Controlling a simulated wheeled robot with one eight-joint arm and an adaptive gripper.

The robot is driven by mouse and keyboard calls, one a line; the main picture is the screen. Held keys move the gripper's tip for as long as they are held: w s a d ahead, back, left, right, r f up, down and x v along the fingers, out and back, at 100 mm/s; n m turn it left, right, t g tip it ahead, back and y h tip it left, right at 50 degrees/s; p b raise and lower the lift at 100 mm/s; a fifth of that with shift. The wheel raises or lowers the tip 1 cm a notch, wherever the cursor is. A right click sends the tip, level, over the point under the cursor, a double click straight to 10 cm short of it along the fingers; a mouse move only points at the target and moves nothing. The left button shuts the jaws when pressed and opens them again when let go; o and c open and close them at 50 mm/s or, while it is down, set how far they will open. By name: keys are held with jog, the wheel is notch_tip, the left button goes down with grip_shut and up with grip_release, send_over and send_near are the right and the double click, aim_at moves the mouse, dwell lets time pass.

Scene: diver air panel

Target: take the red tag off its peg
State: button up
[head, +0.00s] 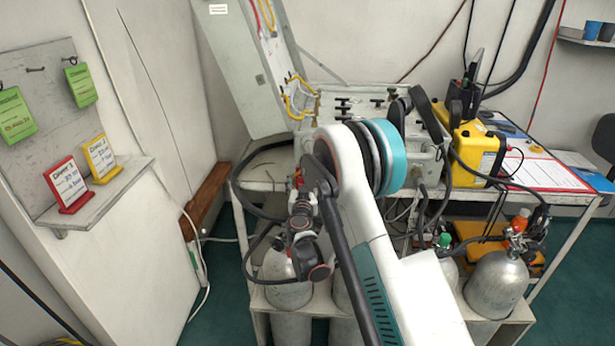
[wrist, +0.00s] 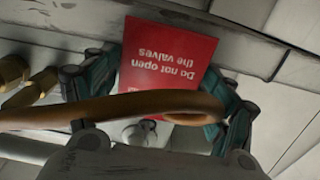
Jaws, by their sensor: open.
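The red tag (wrist: 168,58) shows in the wrist view with the words "Do not open the valves" upside down. My gripper (wrist: 165,85) is open, with one teal-padded finger to the left of the tag and one to the right. The tag is in the span between the fingers; I cannot tell whether they touch it. A brown curved hose-like band (wrist: 120,112) crosses in front of the tag's lower part. A pale round knob (wrist: 140,131) shows below it; I cannot tell whether this is the peg. In the head view my arm hides most of this area.
Brass fittings (wrist: 14,72) lie left of my gripper in the wrist view. In the head view, a grey board (head: 45,90) with green tags and a shelf (head: 100,195) with two small signs are at left. A yellow case (head: 480,150) stands right; gas cylinders (head: 495,285) stand below.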

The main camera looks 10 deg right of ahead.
jog(key=shift+w, duration=0.15)
jog(key=c, duration=0.7)
jog(key=shift+r, duration=0.35)
